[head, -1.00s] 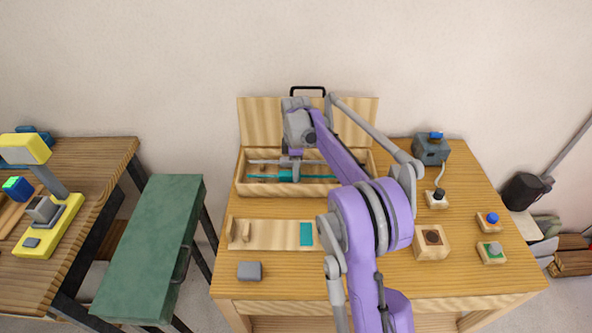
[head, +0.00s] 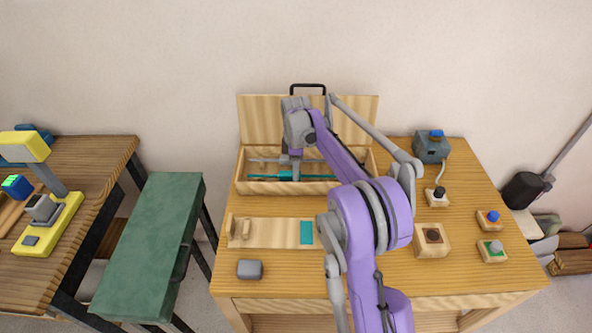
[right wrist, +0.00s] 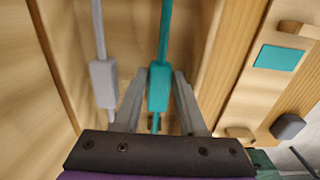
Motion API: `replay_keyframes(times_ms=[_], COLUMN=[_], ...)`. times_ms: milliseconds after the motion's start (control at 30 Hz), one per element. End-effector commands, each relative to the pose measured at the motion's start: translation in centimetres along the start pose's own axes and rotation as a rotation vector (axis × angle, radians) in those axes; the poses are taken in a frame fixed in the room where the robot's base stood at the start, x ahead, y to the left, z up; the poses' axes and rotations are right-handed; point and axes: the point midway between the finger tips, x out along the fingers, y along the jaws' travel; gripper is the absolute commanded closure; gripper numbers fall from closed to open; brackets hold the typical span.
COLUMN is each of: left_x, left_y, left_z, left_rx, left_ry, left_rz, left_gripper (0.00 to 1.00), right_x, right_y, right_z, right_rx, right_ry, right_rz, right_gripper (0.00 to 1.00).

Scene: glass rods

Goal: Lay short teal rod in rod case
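The teal rod (head: 262,177) with a thicker teal grip block (right wrist: 160,88) lies lengthwise in the front part of the open wooden rod case (head: 249,187). My right gripper (right wrist: 161,72) reaches down into the case. Its two fingers stand on either side of the teal block, with narrow gaps visible, so it looks open. Whether the rod rests fully on the case floor is hard to tell. A grey rod (right wrist: 98,30) with a grey block (right wrist: 103,83) lies behind it, roughly parallel. My left gripper is not in view.
A wooden board with a teal patch (head: 307,232) lies in front of the case. A grey block (head: 250,270) sits near the table's front edge. The case lid (head: 262,120) stands open behind.

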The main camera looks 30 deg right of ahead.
Motion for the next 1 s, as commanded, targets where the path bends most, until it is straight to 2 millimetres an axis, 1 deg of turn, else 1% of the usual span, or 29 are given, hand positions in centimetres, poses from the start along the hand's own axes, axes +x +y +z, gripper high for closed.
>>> replay_keyframes(times_ms=[33,100,133,400,500,567,667,800,900,1000], left_x=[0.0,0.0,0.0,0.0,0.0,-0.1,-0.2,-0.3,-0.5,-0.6], left_y=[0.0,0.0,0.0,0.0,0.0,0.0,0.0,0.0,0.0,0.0], left_z=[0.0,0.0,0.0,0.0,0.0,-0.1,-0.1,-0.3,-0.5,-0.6], left_rx=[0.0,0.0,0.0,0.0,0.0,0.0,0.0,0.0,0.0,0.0], left_ry=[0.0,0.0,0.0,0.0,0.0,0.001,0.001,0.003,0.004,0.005], left_rz=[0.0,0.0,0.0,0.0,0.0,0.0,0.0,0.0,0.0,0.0], left_gripper=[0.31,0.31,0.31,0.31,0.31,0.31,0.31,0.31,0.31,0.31], right_x=[0.0,0.0,0.0,0.0,-0.6,-1.3,-3.0,-6.0,-7.9,-9.4], right_y=[0.0,0.0,0.0,0.0,0.0,0.0,0.0,0.0,0.0,0.0], right_z=[0.0,0.0,0.0,0.0,0.0,0.0,0.0,0.0,0.0,0.0], right_rx=[0.0,0.0,0.0,0.0,0.0,0.0,0.0,0.0,0.0,0.0], right_ry=[0.0,0.0,0.0,0.0,0.0,0.0,0.0,0.0,0.0,0.0], right_rz=[0.0,0.0,0.0,0.0,0.0,0.0,0.0,0.0,0.0,0.0], right_gripper=[0.48,0.35,0.31,0.31,0.31,0.31,0.31,0.31,0.31,0.31])
